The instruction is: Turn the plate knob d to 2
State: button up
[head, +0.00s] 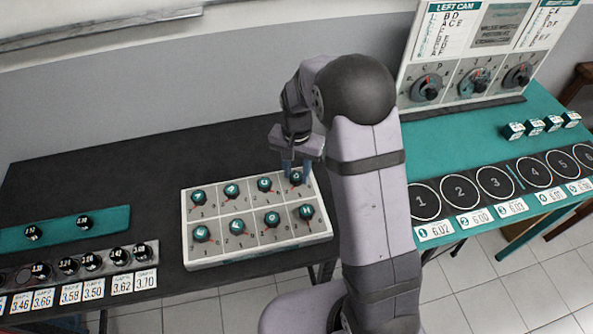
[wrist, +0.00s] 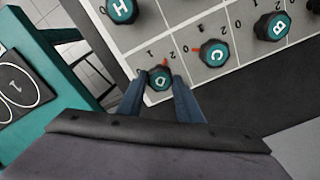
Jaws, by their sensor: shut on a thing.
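The plate knob d (wrist: 159,79) is a dark teal knob marked D, at a corner of the white knob plate (wrist: 222,72). In the head view it is the right end of the far row (head: 296,178). My gripper (wrist: 159,84) is shut on the knob, one blue finger on each side. In the wrist view the red pointer at the knob's upper right points toward the numeral 2, past the 1. I cannot tell whether it lines up exactly. In the head view my gripper (head: 295,168) partly hides the knob.
Knobs C (wrist: 214,52), B (wrist: 272,27) and H (wrist: 122,10) are close by on the plate. A teal table (head: 462,133) with numbered circles stands to the right, below the LEFT CAM board (head: 480,45). Small black parts sit on a rack (head: 135,253) at left.

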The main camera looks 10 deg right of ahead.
aim_at(297, 176)
jog(key=shift+m, duration=1.2)
jog(key=o, duration=1)
jog(key=shift+o, duration=0.2)
jog(key=shift+r, duration=0.1)
jog(key=shift+r+b, duration=1.1)
jog(key=shift+r, duration=2.5)
jog(key=s+d+f+n, duration=0.1)
jog(key=s+f+n, duration=0.2)
jog(key=s+n, duration=0.6)
jog(key=shift+s+d+f, duration=0.2)
jog(key=shift+s, duration=5.6)
